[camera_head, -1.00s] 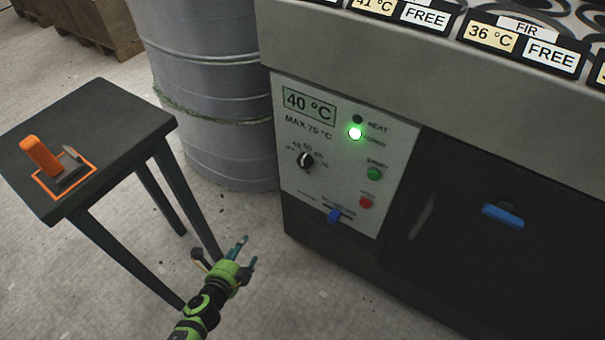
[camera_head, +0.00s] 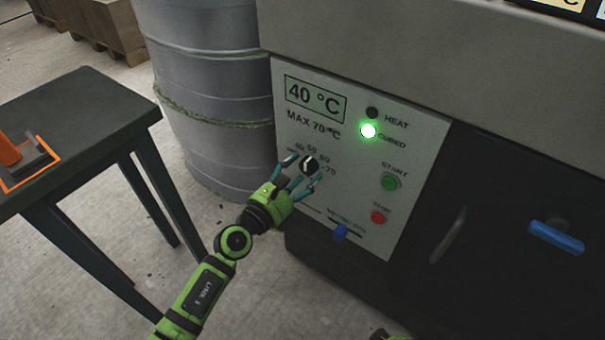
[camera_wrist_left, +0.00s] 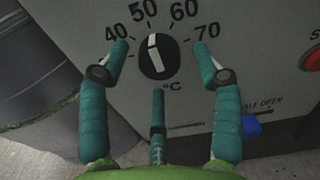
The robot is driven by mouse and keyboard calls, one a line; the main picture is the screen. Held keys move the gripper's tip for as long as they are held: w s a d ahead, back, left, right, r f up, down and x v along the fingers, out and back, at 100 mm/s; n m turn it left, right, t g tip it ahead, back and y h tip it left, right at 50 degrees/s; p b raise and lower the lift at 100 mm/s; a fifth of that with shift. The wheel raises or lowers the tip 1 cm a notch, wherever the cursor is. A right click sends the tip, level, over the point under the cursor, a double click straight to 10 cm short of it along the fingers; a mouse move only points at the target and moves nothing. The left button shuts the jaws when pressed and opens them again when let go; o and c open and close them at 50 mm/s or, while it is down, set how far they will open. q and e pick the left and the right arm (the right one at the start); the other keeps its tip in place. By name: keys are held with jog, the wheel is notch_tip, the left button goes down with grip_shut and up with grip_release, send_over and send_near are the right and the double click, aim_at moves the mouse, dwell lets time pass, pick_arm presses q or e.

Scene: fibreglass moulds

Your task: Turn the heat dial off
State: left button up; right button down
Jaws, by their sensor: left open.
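The heat dial (camera_head: 309,164) is a round black knob with a white pointer on the pale control panel (camera_head: 355,95). In the left wrist view the dial (camera_wrist_left: 158,57) has its pointer tipped close to upright, near the 50 mark. My left gripper (camera_head: 301,170) is open at the dial. In the wrist view its teal fingers (camera_wrist_left: 160,65) stand on the left, right and below the knob. I cannot tell whether they touch it. The display reads 40 °C, the lower lamp (camera_head: 368,131) glows green and the HEAT lamp (camera_head: 372,112) is dark.
Right of the dial are a green START button (camera_head: 390,182) and a red button (camera_head: 377,216). A blue slider knob (camera_head: 340,232) sits below. A grey drum (camera_head: 215,90) stands left of the panel, and a dark table (camera_head: 85,110) stands further left.

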pick_arm(q)
jog(key=shift+w+d, duration=0.25)
jog(key=shift+w, duration=0.1)
jog(key=c, duration=1.1)
jog(key=shift+c, duration=0.3)
